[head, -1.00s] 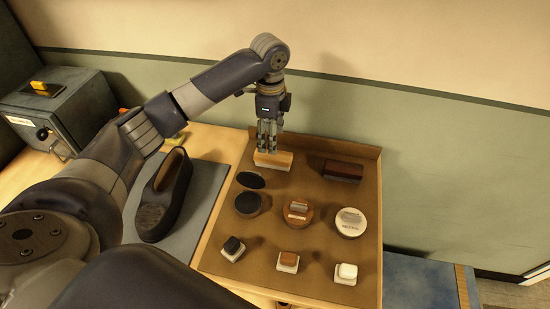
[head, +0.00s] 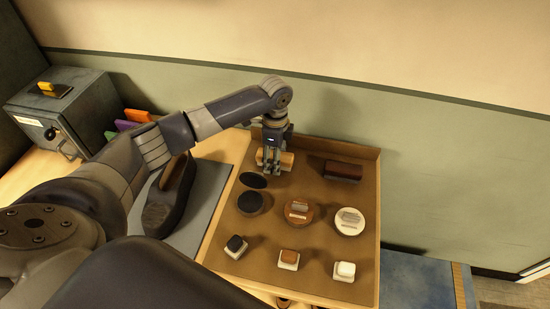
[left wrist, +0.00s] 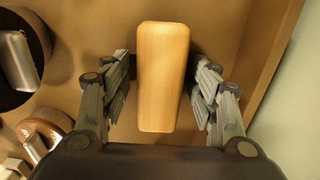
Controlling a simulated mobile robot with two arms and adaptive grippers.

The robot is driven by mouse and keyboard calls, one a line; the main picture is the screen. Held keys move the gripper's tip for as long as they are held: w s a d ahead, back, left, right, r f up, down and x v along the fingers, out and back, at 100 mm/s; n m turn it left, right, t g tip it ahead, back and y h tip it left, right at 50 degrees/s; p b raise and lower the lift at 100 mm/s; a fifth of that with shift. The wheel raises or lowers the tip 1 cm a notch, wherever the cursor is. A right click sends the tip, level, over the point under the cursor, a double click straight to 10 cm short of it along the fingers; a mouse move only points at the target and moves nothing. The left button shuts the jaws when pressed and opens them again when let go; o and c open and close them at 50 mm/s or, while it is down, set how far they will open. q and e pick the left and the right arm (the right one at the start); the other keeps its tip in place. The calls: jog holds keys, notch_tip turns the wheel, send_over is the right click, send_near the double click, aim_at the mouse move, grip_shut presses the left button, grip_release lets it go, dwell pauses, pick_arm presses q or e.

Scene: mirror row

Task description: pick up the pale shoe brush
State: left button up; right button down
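The pale shoe brush (head: 288,161) lies at the back left of the brown tray (head: 320,271). In the left wrist view the brush (left wrist: 163,75) shows as a light wooden block lying lengthwise between the fingers. My left gripper (head: 272,164) is down at the brush, with its fingers in front of part of it. In the wrist view my left gripper (left wrist: 162,82) is open, one finger on each side of the brush, with narrow gaps. Any contact low on the brush is hidden. My right gripper is not in view.
A dark red-brown brush (head: 342,171) lies to the right in the tray. A black tin (head: 249,202), a brown tin (head: 298,213), a white tin (head: 349,221) and several small capped bottles stand nearer. A dark shoe (head: 165,208) rests on a grey mat at left.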

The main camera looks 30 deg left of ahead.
pick_arm(q)
jog(key=c, duration=0.9)
jog(key=shift+r, duration=0.15)
notch_tip(320, 180, up, 9)
jog(key=shift+r+b, duration=0.1)
jog(key=shift+b, duration=1)
jog(key=shift+r, duration=0.35)
jog(key=shift+o, duration=0.9)
